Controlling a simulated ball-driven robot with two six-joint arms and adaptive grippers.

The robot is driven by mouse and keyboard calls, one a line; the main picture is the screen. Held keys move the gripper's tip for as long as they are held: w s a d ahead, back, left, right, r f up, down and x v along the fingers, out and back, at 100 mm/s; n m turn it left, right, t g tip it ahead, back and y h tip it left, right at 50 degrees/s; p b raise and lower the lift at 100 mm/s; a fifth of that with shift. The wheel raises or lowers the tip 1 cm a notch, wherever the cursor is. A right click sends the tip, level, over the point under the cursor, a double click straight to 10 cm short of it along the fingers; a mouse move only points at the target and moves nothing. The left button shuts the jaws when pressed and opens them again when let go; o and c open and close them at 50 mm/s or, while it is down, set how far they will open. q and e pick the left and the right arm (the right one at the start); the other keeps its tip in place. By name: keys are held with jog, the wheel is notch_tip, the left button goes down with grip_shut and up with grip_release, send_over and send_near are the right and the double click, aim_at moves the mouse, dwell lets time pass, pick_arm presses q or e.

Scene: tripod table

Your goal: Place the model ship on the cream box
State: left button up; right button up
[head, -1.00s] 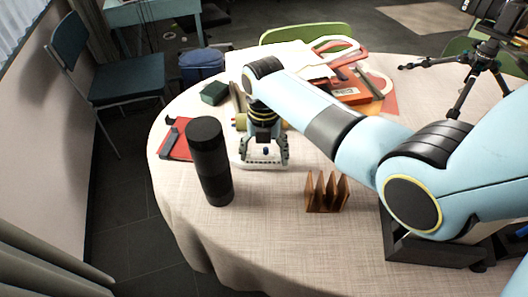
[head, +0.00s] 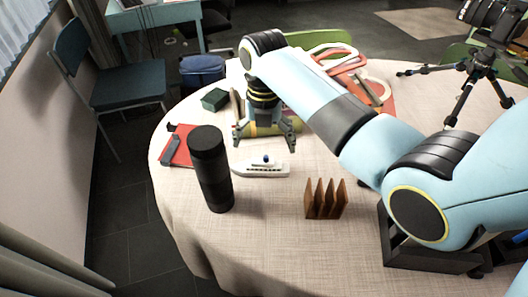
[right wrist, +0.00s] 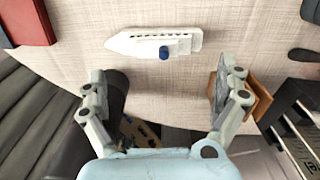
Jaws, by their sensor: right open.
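The model ship (head: 262,168) is small and white with a blue funnel. It stands upright on the tablecloth, right of the black cylinder. My right gripper (head: 265,146) is open and empty, with its fingers pointing down, above and apart from the ship. In the right wrist view the ship (right wrist: 150,43) lies beyond the open fingers (right wrist: 162,95). A pale patch behind my right arm (head: 235,68) may be the cream box, but my arm hides most of it and I cannot be sure. My left gripper is not in view.
A tall black cylinder (head: 211,170) stands left of the ship. A wooden rack (head: 326,199) stands to its right. A red book (head: 180,150), a dark green box (head: 215,99) and a tripod (head: 468,85) are farther out. The front tablecloth is clear.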

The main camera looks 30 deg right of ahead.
aim_at(262, 161)
notch_tip(262, 161, up, 4)
jog(key=shift+r, duration=0.45)
jog(key=shift+c, duration=1.2)
jog(key=shift+r+m, duration=0.1)
jog(key=shift+m, duration=0.4)
jog(key=shift+c, duration=1.1)
jog(key=m, duration=0.4)
jog(key=shift+w+m, duration=0.1)
jog(key=shift+m, duration=0.3)
jog(key=c, duration=0.5)
jog(key=m, duration=0.6)
jog(key=shift+m, duration=0.4)
jog(key=f+n, duration=0.4)
jog(key=n, duration=0.6)
jog(key=f+n, duration=0.4)
jog(key=n, duration=0.6)
jog(key=f+n+p, duration=0.1)
jog(key=f+n, duration=0.3)
jog(key=n, duration=0.6)
jog(key=shift+a+f+n, duration=0.2)
jog(key=shift+n, duration=0.1)
